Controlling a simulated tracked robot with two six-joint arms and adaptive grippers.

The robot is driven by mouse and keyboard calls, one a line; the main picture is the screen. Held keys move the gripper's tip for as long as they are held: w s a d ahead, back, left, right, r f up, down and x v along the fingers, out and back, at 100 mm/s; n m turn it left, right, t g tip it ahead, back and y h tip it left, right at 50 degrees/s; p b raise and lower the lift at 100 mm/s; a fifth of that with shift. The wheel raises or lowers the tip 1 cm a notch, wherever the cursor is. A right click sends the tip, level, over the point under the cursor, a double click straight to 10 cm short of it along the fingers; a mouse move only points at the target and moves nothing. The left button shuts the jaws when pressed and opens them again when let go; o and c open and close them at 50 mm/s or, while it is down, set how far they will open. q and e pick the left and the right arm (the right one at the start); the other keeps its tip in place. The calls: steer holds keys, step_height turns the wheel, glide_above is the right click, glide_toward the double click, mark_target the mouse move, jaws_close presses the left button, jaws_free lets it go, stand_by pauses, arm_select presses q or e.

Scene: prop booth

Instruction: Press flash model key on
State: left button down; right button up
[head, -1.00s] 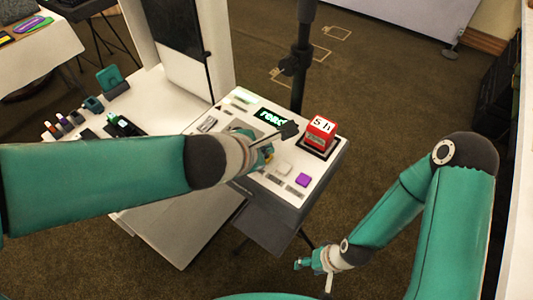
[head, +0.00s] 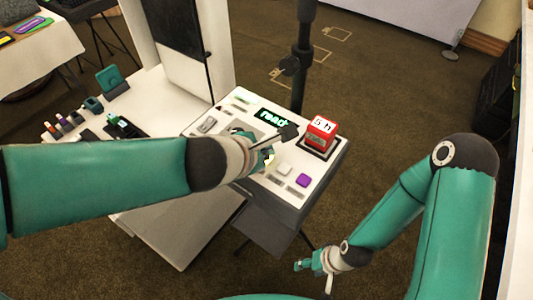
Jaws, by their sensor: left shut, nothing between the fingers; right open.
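A control console with a white top (head: 225,107) stands in the middle of the head view. I cannot tell which key is the flash model key. My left gripper (head: 270,158) is shut and empty over the console's middle, left of the white key. My wrist hides part of the panel, and contact cannot be told. My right gripper (head: 305,265) is open, low and away from the console.
A white table (head: 150,95) with several small items and a teal holder (head: 109,79) adjoins the console on the left. A black pole (head: 301,60) rises behind the console. The carpet (head: 400,90) on the right is open.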

arm_select(q)
steer(key=shift+r+p, duration=0.35)
steer(key=shift+r, duration=0.05)
step_height(320, 180, up, 6)
steer(key=p, duration=0.6)
steer(key=shift+p, duration=0.35)
